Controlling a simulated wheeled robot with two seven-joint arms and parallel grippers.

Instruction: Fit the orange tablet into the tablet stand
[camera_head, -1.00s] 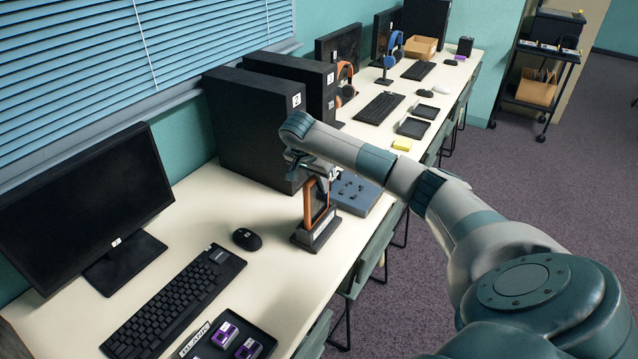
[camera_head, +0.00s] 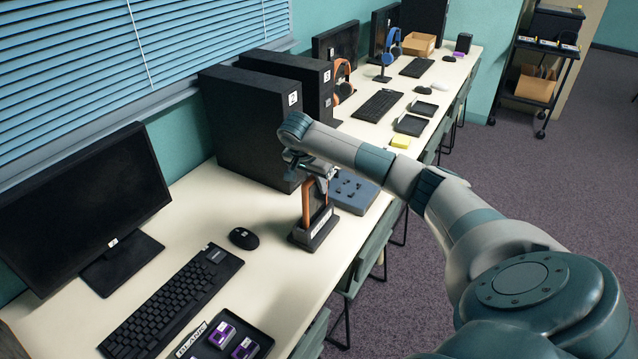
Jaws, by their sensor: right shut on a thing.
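The orange-framed tablet (camera_head: 306,205) stands nearly upright, its lower edge at the dark tablet stand (camera_head: 315,232) on the long desk. From here I cannot tell whether the lower edge is fully seated in the stand. My right gripper (camera_head: 314,176) reaches over from the right and is shut on the tablet's upper part, hiding its top edge. The stand carries a pale label on its front. My left gripper is not in view.
A blue-grey pegged board (camera_head: 352,192) lies just right of the stand. Black computer towers (camera_head: 245,125) stand behind. A mouse (camera_head: 243,238), keyboard (camera_head: 172,303) and monitor (camera_head: 84,222) are to the left. A black tray (camera_head: 240,335) holds purple items in front. Bare desk lies between mouse and stand.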

